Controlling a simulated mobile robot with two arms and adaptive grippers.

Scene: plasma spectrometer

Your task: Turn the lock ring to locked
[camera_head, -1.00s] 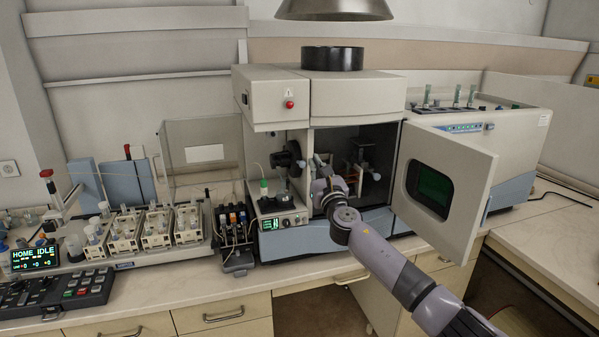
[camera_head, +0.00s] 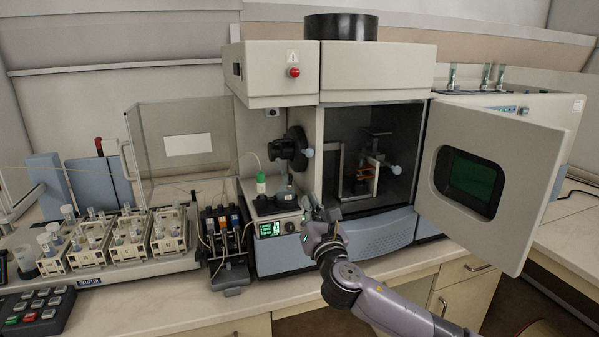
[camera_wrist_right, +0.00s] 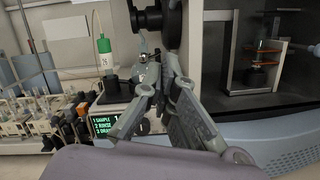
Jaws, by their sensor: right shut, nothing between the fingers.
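The lock ring appears to be the black round fitting (camera_head: 291,146) on the spectrometer's left inner wall, with a pale blue knob (camera_head: 309,153) sticking out to its right. I cannot read whether it is locked. Part of the black fitting (camera_wrist_right: 148,18) shows at the top of the right wrist view. My right gripper (camera_head: 309,203) is shut and empty, below the fitting and apart from it, in front of the small display unit. In the right wrist view its fingers (camera_wrist_right: 158,68) point up toward the fitting. My left gripper is out of view.
The open chamber door (camera_head: 545,160) with a dark window stands out at the right. Inside the chamber is a metal stand (camera_head: 362,180) with orange parts. A green-capped bottle (camera_head: 261,184) stands left of the gripper. Sample racks (camera_head: 120,240) fill the left bench.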

